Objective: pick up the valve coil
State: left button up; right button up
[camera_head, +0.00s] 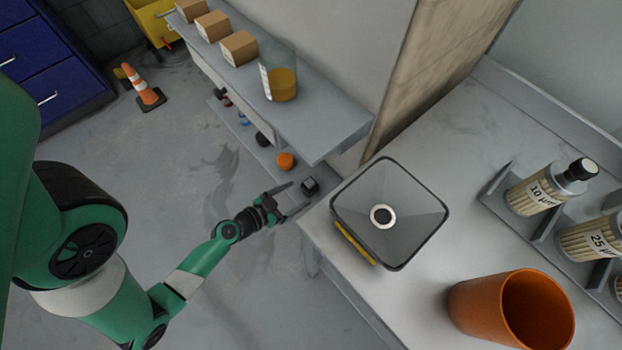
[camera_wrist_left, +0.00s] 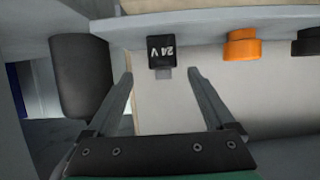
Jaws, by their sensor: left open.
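The valve coil appears to be the small black block marked "24 V" (camera_wrist_left: 162,47), at the upper middle of the left wrist view. In the head view a small black block (camera_head: 310,185) sits at the near end of a low shelf. My left gripper (camera_head: 297,197) is open, its fingers pointing at this block. In the left wrist view the gripper's two fingertips (camera_wrist_left: 160,74) lie apart, left and right of the block's lower end, with nothing held between them. Whether they touch the block is unclear. My right gripper is in neither view.
An orange knob-like part (camera_head: 285,161) stands beside the block on the low shelf (camera_head: 270,170), with several other small parts farther along. An upper shelf (camera_head: 330,135) overhangs them. The worktable (camera_head: 320,235) is close on the right, carrying a grey square hopper-like tray (camera_head: 410,205) and an orange cup (camera_head: 480,305).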

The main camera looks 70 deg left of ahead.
aim_at(306, 188)
pick_arm(q)
jog(key=x, duration=0.2)
jog(key=r+x, duration=0.1)
jog(key=x, duration=0.2)
jog(key=shift+w+a, duration=0.15)
jog(key=shift+w, duration=0.05)
jog(key=shift+s+f, duration=0.15)
jog(key=shift+f, duration=0.2)
jog(key=x, duration=0.5)
jog(key=shift+a+f+b, duration=0.1)
jog(key=shift+a+b, duration=0.05)
jog(key=shift+b, duration=0.2)
jog(key=shift+s, duration=0.1)
jog(key=shift+c, duration=0.4)
grip_shut()
